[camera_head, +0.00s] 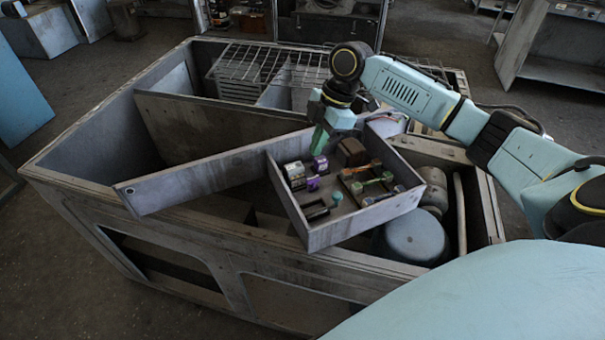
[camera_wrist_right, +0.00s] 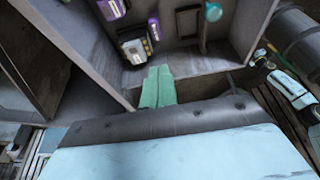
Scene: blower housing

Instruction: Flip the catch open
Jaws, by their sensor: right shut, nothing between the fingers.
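My right gripper (camera_head: 318,140) points down over the rear left corner of an open grey box (camera_head: 345,235). Its green fingers are together and empty; they also show in the wrist view (camera_wrist_right: 158,86). Near the fingertips, in the box, are a white-and-yellow module (camera_head: 295,175) and purple modules (camera_head: 320,164). The wrist view shows the white-and-yellow module (camera_wrist_right: 134,46) just beyond the fingers, apart from them as far as I can tell. A black handle-like part (camera_head: 317,211) and a teal knob (camera_head: 337,197) sit nearer the box front. I cannot tell which part is the catch. My left gripper is out of view.
The box and a long panel (camera_head: 205,178) rest across a large grey housing (camera_head: 75,180) with open compartments. A wire rack (camera_head: 265,66) lies behind the gripper. A rounded grey motor-like part (camera_head: 415,238) stands right of the box. A brown block (camera_head: 351,151) is inside it.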

